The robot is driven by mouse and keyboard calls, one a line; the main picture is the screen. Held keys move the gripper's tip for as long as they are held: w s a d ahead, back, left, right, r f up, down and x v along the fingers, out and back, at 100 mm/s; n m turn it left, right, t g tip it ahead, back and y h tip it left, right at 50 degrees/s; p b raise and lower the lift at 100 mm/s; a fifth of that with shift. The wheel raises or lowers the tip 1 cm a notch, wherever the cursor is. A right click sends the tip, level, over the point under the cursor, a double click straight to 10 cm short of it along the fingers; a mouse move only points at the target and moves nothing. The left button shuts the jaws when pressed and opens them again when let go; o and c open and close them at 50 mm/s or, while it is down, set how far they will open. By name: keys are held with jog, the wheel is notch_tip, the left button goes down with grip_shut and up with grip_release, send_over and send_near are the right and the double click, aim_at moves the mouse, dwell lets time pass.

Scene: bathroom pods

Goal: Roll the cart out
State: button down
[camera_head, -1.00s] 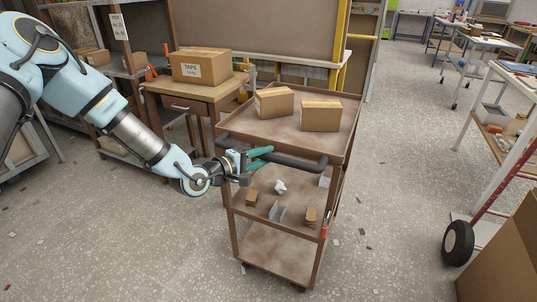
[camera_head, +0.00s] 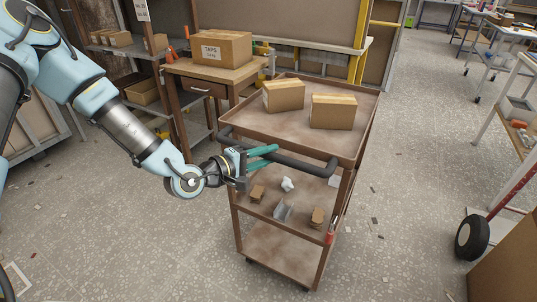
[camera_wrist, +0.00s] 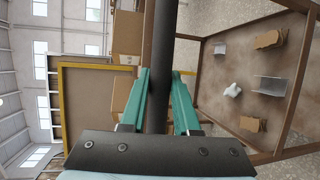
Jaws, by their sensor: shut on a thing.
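The brown cart (camera_head: 258,122) stands upright on the floor with three shelves. Two cardboard boxes sit on its top shelf, a left box (camera_head: 284,95) and a right box (camera_head: 333,111). Its dark handle bar (camera_head: 300,165) runs along the near side. My gripper (camera_head: 262,157) is shut on the left part of this bar, its green fingers on either side of it. In the wrist view the bar (camera_wrist: 162,60) passes between the fingers (camera_wrist: 160,100). The middle shelf (camera_wrist: 215,75) carries small brown pieces, metal brackets and a white crumpled item.
A wooden table (camera_head: 190,68) with a box labelled TAPS (camera_head: 221,48) stands close behind the cart on the left. A hand truck wheel (camera_head: 472,238) and a large carton (camera_head: 510,262) are at the right. Open floor (camera_head: 400,160) lies right of the cart.

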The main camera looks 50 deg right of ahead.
jog(key=c, duration=0.7)
grip_release()
jog(key=shift+o, duration=0.2)
jog(key=b+v, duration=0.2)
jog(key=v, duration=0.8)
jog(key=shift+a, duration=0.4)
jog(key=shift+w, duration=0.1)
